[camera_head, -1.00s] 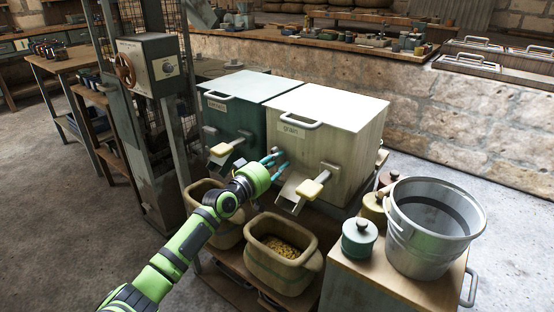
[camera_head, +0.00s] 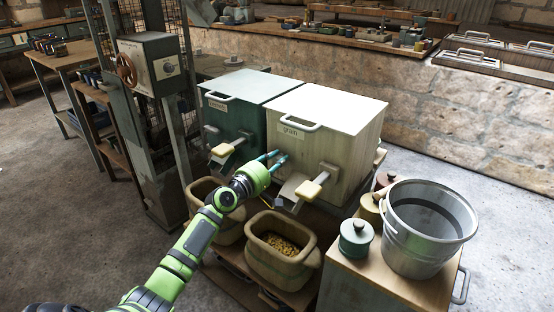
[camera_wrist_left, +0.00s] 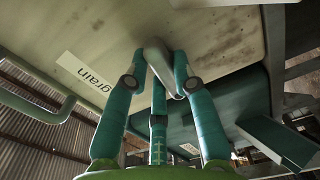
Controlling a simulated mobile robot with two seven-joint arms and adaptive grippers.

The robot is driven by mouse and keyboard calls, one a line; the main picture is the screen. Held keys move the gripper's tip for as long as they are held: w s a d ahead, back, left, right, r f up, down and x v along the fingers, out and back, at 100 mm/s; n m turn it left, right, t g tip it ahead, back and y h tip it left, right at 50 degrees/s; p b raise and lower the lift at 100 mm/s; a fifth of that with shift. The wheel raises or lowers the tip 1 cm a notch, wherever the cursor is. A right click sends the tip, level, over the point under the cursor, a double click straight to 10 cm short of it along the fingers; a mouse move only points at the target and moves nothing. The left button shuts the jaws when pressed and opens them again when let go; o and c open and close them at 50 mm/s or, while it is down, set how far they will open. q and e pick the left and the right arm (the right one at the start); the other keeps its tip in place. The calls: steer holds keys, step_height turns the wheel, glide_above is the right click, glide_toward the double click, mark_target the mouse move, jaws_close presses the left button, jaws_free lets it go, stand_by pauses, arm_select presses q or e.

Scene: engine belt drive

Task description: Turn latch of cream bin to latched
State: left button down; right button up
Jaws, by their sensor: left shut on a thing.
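The cream bin (camera_head: 345,148), labelled "grain", stands right of a dark green bin, with a lid handle (camera_head: 300,124) on its front edge. My left gripper (camera_head: 276,159) is at the left side of its front face, above and left of its chute. In the left wrist view, my left gripper (camera_wrist_left: 160,75) has its teal fingers closed around a small grey metal latch lever (camera_wrist_left: 153,52) on the bin's front. The fingers hide part of the lever, and its exact setting is hard to tell. My right gripper is not in view.
The dark green bin (camera_head: 258,88) adjoins on the left. A yellow-handled chute (camera_head: 311,189) juts out below my gripper's right. A basket of grain (camera_head: 280,251) sits below. A metal bucket (camera_head: 430,228) and a lidded teal pot (camera_head: 355,238) stand at right.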

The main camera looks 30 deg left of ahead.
arm_select(q)
steer(key=shift+n, duration=0.6)
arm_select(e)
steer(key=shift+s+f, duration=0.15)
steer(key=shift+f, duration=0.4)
arm_select(q)
steer(key=c, duration=1)
jaws_free()
steer(key=s, duration=0.8)
steer(key=s+a, duration=0.1)
steer(key=s, duration=0.3)
